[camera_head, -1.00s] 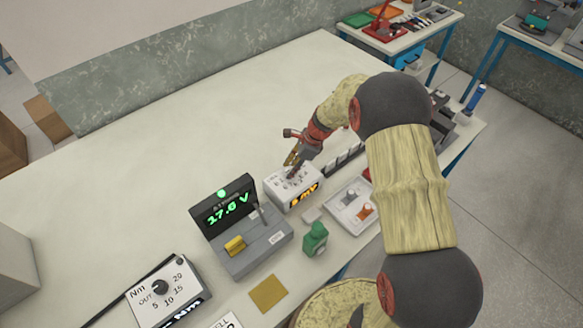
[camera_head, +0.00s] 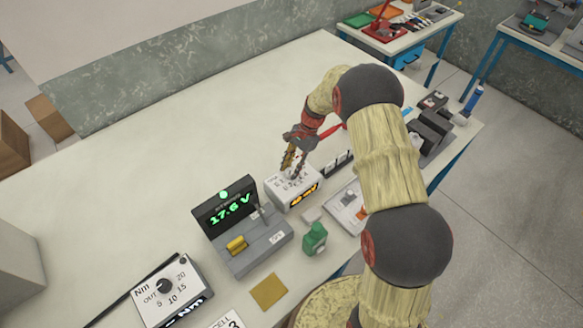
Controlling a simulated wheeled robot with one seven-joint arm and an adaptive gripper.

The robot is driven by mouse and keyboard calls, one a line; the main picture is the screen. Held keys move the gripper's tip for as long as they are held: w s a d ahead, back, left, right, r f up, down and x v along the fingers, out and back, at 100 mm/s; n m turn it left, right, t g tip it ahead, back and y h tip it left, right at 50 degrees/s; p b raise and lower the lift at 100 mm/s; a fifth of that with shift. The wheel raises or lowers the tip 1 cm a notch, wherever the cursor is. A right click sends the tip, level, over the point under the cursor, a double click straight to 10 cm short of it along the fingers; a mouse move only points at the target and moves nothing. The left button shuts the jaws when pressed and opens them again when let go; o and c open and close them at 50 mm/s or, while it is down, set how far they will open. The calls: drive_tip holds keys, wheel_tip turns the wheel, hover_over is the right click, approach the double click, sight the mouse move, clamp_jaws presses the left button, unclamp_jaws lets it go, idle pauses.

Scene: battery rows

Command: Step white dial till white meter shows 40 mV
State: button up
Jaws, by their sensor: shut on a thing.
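The white meter (camera_head: 279,196) is a small white box in the middle of the bench, with an orange lit display (camera_head: 304,195) on its front. The display is small and partly blurred, so I cannot read its number with certainty. My gripper (camera_head: 292,171) comes down from above onto the top face of the white meter, at the place of its white dial. Its fingers are shut there on the dial, which they largely hide. Some printed marks show on the top face around the fingers.
A grey tester (camera_head: 262,250) with a green 17.6 V readout stands left of the meter. A green bottle (camera_head: 315,240) and a light tray (camera_head: 347,208) are close in front and to the right. A torque dial box (camera_head: 170,290) is at lower left. The bench behind is clear.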

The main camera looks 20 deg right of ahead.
drive_tip(key=shift+n, duration=0.3)
drive_tip(key=o, duration=1.1)
drive_tip(key=shift+o, duration=0.3)
drive_tip(key=shift+r, duration=0.1)
drive_tip(key=v, duration=1.2)
drive_tip(key=shift+w, duration=0.15)
